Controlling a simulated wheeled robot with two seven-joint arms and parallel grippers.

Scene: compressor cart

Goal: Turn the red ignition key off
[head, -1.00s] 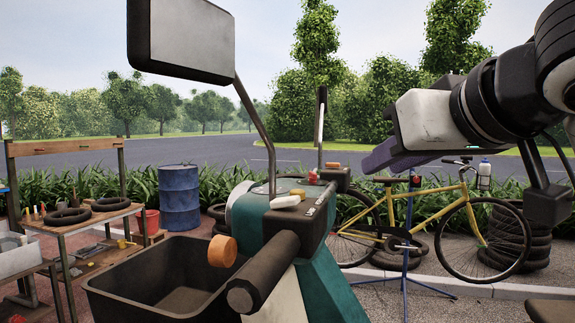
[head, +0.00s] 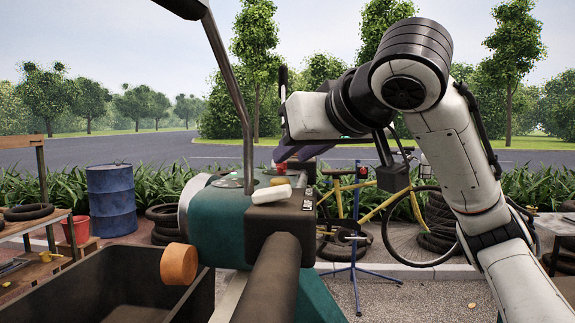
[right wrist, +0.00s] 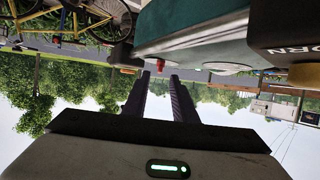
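The red ignition key (head: 281,166) appears as a small red piece on top of the teal cart housing (head: 222,225). In the right wrist view, which is upside down, the red key (right wrist: 160,65) sticks out from the teal housing (right wrist: 195,32), in line with the gap between my fingertips. Its exact angle is too small to read. My right gripper (head: 286,158) reaches in from the right, just above and beside the key. In the right wrist view its two dark fingers (right wrist: 159,78) are apart, with nothing visibly clamped between them. My left gripper is out of view.
A black handle grip (head: 268,280), a black switch block (head: 284,212) with a white lever (head: 270,194), and an orange knob (head: 178,264) are close in front. A mirror stem (head: 240,100) rises left of the key. A yellow bicycle (head: 372,210) stands behind.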

